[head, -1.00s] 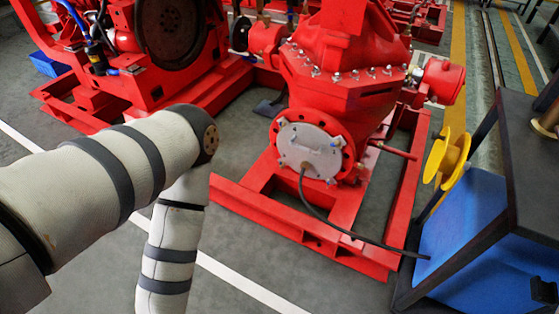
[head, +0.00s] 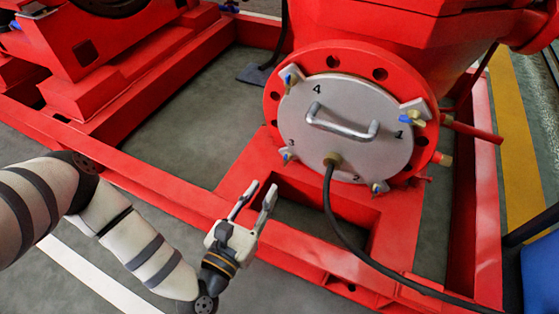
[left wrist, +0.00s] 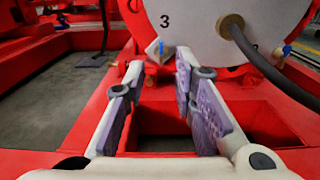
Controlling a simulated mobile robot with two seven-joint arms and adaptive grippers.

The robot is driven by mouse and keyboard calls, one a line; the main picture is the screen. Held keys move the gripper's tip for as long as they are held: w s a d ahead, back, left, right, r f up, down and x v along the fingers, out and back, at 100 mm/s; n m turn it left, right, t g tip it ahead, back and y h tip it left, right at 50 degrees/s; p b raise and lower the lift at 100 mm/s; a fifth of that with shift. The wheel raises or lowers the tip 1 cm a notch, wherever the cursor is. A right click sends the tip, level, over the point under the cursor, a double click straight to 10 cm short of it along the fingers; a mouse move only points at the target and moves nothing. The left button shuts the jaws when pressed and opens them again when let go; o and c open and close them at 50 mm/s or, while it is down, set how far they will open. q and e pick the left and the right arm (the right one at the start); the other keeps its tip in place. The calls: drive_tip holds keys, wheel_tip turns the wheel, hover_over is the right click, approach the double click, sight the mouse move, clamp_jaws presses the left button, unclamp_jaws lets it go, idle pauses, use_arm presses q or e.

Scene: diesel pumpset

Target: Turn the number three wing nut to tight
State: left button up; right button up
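The number three wing nut (head: 287,156), a small blue part on a grey lug, sits at the lower left rim of the round grey cover plate (head: 345,145). It also shows in the left wrist view (left wrist: 160,47), just below the printed 3 and between the fingertips in the picture. My left gripper (head: 262,188) is open and empty, below and to the left of this nut and apart from it. The wing nuts by 4 (head: 289,78), 1 (head: 408,118) and 2 (head: 376,187) sit around the rim. My right gripper is out of view.
The plate has a bar handle (head: 342,125) and a brass fitting with a black hose (head: 332,215) running down to the right. The plate covers a red flange (head: 335,55) above a red base frame (head: 130,185). The frame's rails lie close under my gripper.

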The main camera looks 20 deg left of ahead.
sight(286, 159)
use_arm(q)
drive_tip(key=w+b, duration=0.3)
drive_tip(key=w, duration=0.6)
drive_tip(key=shift+w+d, duration=0.3)
drive_tip(key=shift+w, duration=0.1)
clamp_jaws()
